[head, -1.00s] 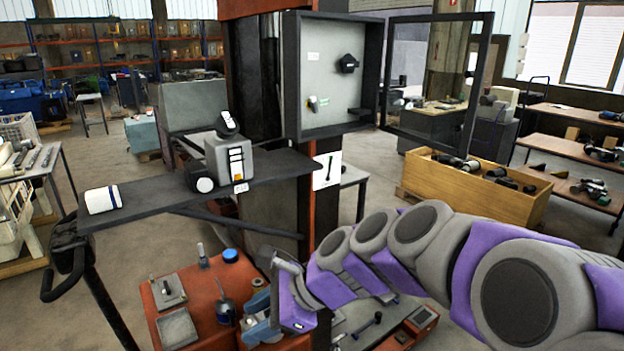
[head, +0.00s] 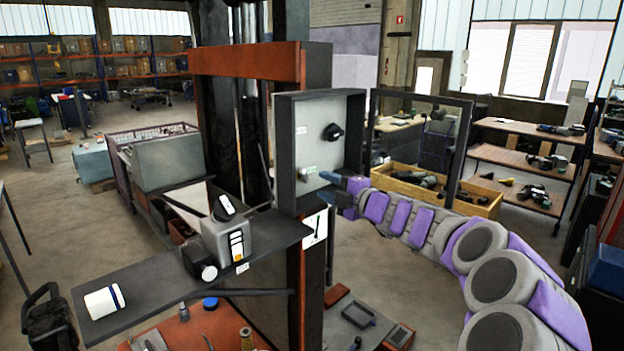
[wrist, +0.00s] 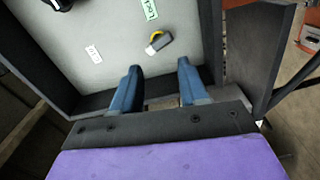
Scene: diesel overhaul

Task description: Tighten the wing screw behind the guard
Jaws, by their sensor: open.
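A small grey piece with a yellow part (wrist: 157,43) is on the back panel of an open box (head: 284,150); it may be the wing screw, but I cannot be sure. In the head view it shows small and pale (head: 305,172). My gripper (wrist: 159,68) is open, its two blue fingers apart and empty, pointing into the box, with the piece beyond the gap between the tips. In the head view my gripper (head: 328,176) is at the box's lower right opening. A dark hinged frame (head: 462,150), perhaps the guard, stands swung open to the right.
A black knob (head: 332,132) sits higher on the panel; it also shows in the wrist view (wrist: 60,4). The box walls (wrist: 210,40) stand close around my fingers. A dark shelf (head: 150,283) with a grey device (head: 226,240) and white roll (head: 104,301) juts out left.

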